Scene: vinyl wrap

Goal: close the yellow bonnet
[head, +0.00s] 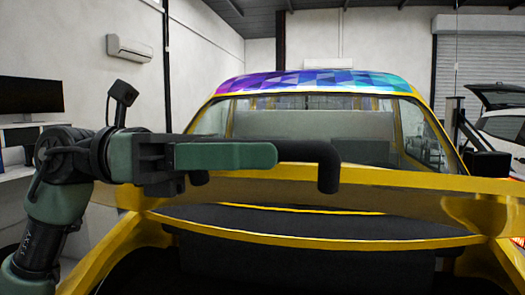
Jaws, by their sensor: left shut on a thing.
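The yellow bonnet (420,187) shows nearly edge-on, its lip spanning the head view below the windscreen. It is raised, with a gap between it and the dark front bay (300,262). My left gripper (255,166), green and black, reaches in from the left and is shut on the bonnet's lip, left of the middle. Its black finger end hooks down over the lip. The exact contact is partly hidden by the gripper. My right gripper is not in view.
The car's roof (315,83) carries a multicoloured wrap. A monitor (30,95) stands on a white desk at the left. Another car (500,122) with a raised hatch is at the right, in front of a roller door (482,62).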

